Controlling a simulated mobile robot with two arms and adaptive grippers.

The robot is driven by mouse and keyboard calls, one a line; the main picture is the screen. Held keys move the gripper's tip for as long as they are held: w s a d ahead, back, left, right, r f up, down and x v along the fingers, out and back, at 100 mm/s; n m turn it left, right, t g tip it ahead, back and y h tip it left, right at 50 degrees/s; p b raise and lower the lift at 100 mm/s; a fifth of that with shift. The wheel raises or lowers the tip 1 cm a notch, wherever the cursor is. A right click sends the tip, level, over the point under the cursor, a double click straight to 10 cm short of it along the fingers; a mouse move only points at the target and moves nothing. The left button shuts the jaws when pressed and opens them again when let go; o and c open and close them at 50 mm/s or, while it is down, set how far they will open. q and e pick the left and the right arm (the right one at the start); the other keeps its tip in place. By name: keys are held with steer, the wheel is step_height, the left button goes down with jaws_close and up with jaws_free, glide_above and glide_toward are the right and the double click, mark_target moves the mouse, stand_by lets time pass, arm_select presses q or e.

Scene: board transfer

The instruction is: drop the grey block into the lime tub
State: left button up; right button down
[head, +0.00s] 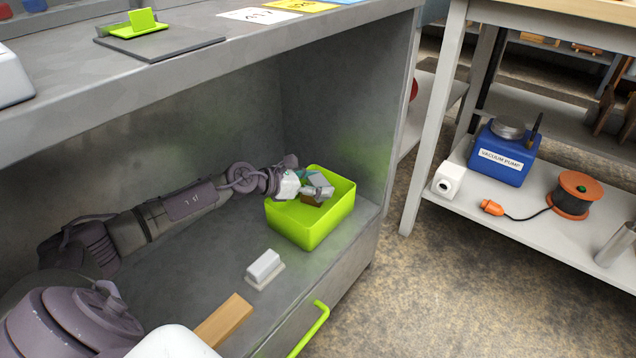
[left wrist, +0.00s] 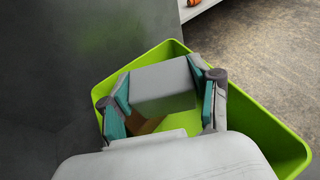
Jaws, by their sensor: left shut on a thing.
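The lime tub (head: 300,232) stands on the shelf inside the grey cabinet, near its right end. My left gripper (head: 308,186) reaches in from the left and is over the tub's opening. It is shut on the grey block (head: 322,182). In the left wrist view the grey block (left wrist: 165,80) sits between the teal-padded fingers (left wrist: 165,97), with the lime tub (left wrist: 265,130) around and below it. A brown thing (head: 312,200) shows below the block, within the tub's outline; its shape is partly hidden. My right gripper is out of view.
A white block-like item (head: 263,265) and a wooden bar (head: 223,320) lie in front of the tub. A lime handle (head: 312,332) sticks out at the cabinet's front. The cabinet top (head: 215,62) overhangs my arm. A cart at right holds a blue vacuum pump (head: 503,155).

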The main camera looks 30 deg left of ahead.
arm_select(q)
steer(key=o, duration=1.3)
steer(key=shift+c, duration=0.2)
steer(key=shift+s+a, duration=0.1)
steer(key=v, duration=1.1)
steer(key=shift+s+a+r, duration=0.15)
steer(key=shift+s+a, duration=0.05)
steer(key=shift+s, duration=0.1)
steer(key=shift+d, duration=0.1)
